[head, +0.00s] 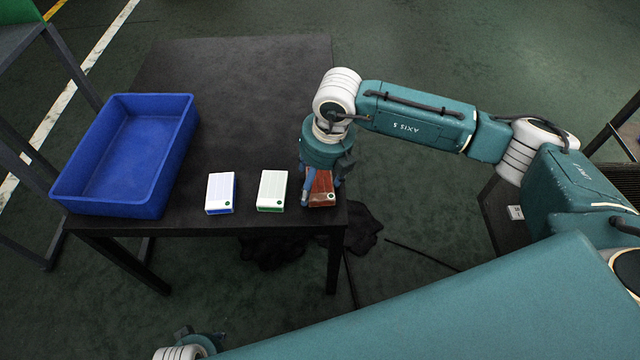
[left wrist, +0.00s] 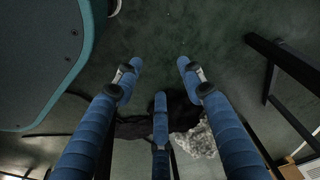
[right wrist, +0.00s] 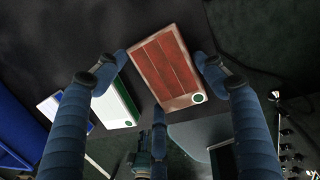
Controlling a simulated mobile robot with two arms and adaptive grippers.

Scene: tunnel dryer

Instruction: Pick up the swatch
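A brown-red block with a pale edge and a green round mark, apparently the swatch (head: 321,187), lies on the dark table near its front right corner. My right gripper (head: 326,180) points down over it and partly hides it. In the right wrist view the swatch (right wrist: 168,70) lies between the spread fingers (right wrist: 160,62), which are open; contact cannot be told. My left gripper (left wrist: 159,65) is open and empty over the floor, away from the table; only a bit of it shows at the bottom of the head view.
A white block with a green edge (head: 271,190) lies just left of the swatch, and one with a blue edge (head: 220,192) further left. A blue bin (head: 178,185) stands at the table's left. The back of the table (head: 240,80) is clear.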

